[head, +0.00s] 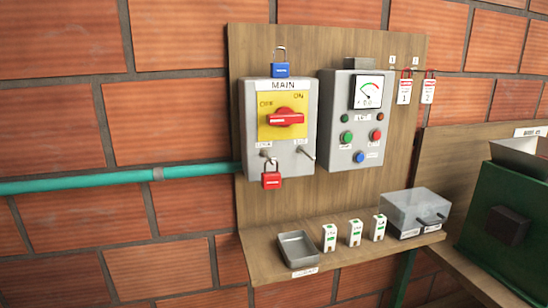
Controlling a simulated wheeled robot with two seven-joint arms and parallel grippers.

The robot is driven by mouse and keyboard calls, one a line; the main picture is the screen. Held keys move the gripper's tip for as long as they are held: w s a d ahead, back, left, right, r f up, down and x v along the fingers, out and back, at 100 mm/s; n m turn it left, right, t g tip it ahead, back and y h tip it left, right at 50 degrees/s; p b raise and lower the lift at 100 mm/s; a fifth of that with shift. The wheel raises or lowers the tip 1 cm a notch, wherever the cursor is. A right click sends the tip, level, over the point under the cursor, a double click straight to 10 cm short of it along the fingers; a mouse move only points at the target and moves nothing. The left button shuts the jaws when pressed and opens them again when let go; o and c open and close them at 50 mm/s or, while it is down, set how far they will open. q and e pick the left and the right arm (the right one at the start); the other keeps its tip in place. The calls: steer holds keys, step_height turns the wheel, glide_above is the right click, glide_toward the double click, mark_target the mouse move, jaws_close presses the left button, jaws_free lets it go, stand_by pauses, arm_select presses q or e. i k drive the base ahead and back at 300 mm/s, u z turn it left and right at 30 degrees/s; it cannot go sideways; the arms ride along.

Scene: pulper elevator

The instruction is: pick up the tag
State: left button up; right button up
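Two white tags with red tops hang side by side at the right edge of the wooden board. The left tag (404,91) reads 1. The right tag (429,91) hangs just beyond the board's edge, and its mark looks like a 1 too. Each tag hangs from a small dark hook or loop, below small number labels on the board. Neither of my grippers is in the head view.
The board (250,50) carries a MAIN switch box (250,120) with a red handle, a blue padlock (281,70) and red padlock (271,180), plus a control box (335,110). A shelf holds a metal tray (297,250), white blocks (355,232) and clear-lidded box (415,208). A green machine (480,230) stands right.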

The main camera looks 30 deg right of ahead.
mark_target(404, 86)
steer(key=z, duration=1.8)
steer(key=k, duration=0.35)
steer(key=u, duration=0.8)
steer(key=i, duration=1.2)
steer(key=u, duration=0.05)
